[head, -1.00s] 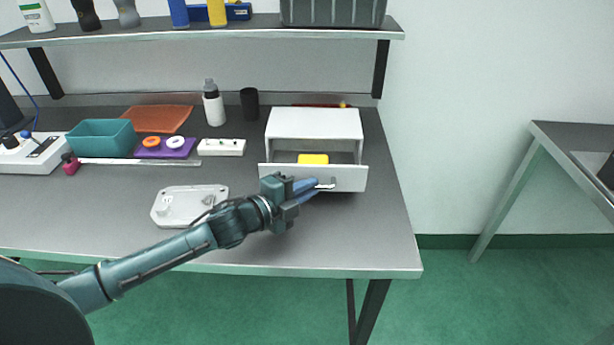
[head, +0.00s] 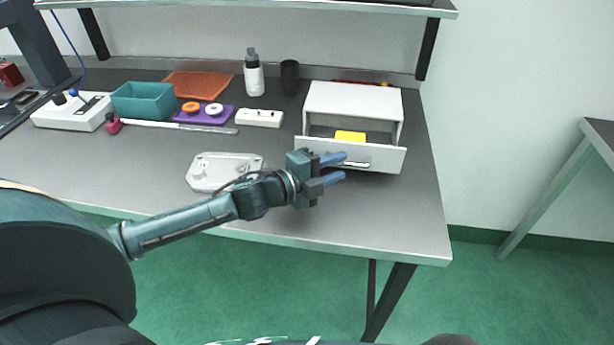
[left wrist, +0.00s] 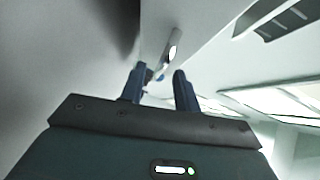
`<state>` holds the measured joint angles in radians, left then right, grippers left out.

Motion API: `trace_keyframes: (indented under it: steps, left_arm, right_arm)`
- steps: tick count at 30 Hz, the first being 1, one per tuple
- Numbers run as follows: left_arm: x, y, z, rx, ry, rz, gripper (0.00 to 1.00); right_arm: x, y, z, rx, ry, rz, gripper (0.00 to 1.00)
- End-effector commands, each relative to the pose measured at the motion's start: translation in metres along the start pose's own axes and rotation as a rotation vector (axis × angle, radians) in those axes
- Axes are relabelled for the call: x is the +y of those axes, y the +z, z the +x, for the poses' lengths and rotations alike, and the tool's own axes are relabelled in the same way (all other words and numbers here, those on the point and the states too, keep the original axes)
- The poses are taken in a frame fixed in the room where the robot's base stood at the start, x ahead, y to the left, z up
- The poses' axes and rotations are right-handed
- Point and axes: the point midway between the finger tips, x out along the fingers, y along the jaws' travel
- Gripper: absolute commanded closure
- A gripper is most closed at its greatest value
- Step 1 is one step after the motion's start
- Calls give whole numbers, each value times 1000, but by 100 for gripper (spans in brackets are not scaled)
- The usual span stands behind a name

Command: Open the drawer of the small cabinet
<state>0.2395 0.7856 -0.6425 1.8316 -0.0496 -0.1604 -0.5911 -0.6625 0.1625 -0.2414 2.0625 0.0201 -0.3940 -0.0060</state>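The small white cabinet (head: 352,98) stands at the right end of the bench. Its drawer (head: 385,158) is pulled partway out, with a yellow object (head: 350,136) inside. The drawer's bar handle (head: 356,164) is on the front; it also shows in the left wrist view (left wrist: 172,48), just beyond the fingertips. My left gripper (head: 344,167) is open in front of the drawer, its two blue fingers apart and nothing seen between them. In the left wrist view the fingers (left wrist: 160,80) are also apart. My right gripper is not in view.
A light grey casting (head: 222,170) lies left of my left gripper. Behind are a white block (head: 259,118), a white bottle (head: 254,76), a black cup (head: 290,77), a purple tray (head: 205,121) and a teal bin (head: 142,101). A shelf (head: 250,3) spans above. The bench's front right is clear.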

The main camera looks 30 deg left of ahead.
Motion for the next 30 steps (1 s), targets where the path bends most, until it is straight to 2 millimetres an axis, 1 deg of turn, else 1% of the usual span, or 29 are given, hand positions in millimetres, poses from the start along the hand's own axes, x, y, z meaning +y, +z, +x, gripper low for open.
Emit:
trace_keyframes:
  steps: [1, 6, 12, 15, 18, 22, 30]
  left_arm:
    - [3, 0, -11, 1, 4, 2, 68]
    - [4, 0, -46, -1, 6, 0, 68]
    - [4, 0, -79, 1, 5, 0, 68]
    - [3, 0, -92, 0, 4, -1, 68]
    - [2, 0, -101, 0, 3, -2, 68]
    - [1, 0, -108, 1, 2, 0, 68]
    - [0, 0, -111, 1, 0, 1, 68]
  right_arm:
    - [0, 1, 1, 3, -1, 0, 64]
    - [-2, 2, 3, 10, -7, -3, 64]
    - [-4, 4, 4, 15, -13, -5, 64]
    - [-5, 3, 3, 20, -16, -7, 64]
    - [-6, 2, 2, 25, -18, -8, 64]
    - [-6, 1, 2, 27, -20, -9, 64]
    - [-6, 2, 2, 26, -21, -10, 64]
